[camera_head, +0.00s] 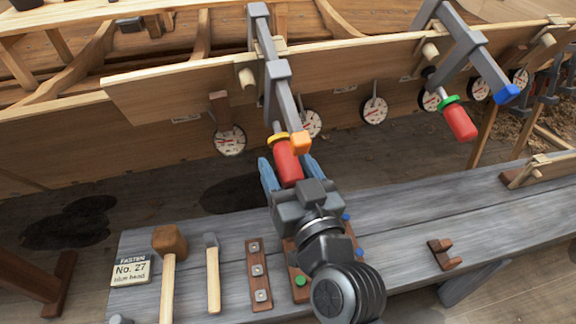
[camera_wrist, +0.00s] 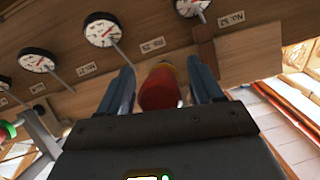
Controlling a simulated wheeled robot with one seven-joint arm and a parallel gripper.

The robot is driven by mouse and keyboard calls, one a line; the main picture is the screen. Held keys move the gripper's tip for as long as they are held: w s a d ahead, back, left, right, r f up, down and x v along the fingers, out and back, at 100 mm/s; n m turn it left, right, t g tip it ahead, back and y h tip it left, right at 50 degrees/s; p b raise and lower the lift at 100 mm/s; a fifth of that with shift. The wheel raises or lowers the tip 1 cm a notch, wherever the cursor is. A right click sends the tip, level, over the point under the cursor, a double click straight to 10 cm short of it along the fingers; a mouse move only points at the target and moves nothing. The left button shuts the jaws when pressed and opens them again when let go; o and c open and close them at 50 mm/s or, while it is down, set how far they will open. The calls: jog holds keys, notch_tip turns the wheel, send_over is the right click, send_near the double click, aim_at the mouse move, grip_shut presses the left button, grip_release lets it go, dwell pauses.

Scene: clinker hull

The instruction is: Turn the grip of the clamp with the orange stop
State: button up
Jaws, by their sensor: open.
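The clamp with the orange stop (camera_head: 301,142) hangs on the hull plank, its grey bar running down toward me. Its red grip (camera_head: 286,163) with a yellow collar (camera_head: 279,138) points down toward my gripper. My gripper (camera_head: 288,165) is open, with one blue finger on each side of the red grip. In the wrist view the red grip (camera_wrist: 160,88) stands between the two fingers (camera_wrist: 163,90), with a gap showing on both sides. The tip of the grip is partly hidden by my gripper body in the wrist view.
A second clamp with a blue stop (camera_head: 507,94) and red grip (camera_head: 459,121) hangs to the right. Several dials (camera_head: 374,110) hang along the hull plank (camera_head: 180,88). Below is a grey bench (camera_head: 400,225) with a mallet (camera_head: 169,243), a hammer (camera_head: 212,270) and a sign (camera_head: 131,270).

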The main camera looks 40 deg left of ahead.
jog(key=c, duration=1)
jog(key=shift+o, duration=0.2)
jog(key=shift+f+b, duration=0.1)
jog(key=shift+b, duration=0.35)
jog(key=shift+f+m+g+y+b, duration=0.1)
jog(key=shift+m+g+y+b, duration=0.4)
jog(key=shift+b, duration=0.7)
jog(key=shift+s+r+m+g+y+b, duration=0.1)
jog(key=shift+m+g+y+b, duration=0.25)
jog(key=shift+m+b, duration=0.35)
jog(key=shift+s+r+m+g+y+b, duration=0.1)
jog(key=shift+m+g+y+b, duration=0.25)
jog(key=shift+b, duration=0.6)
jog(key=o, duration=1)
jog(key=shift+c, duration=0.2)
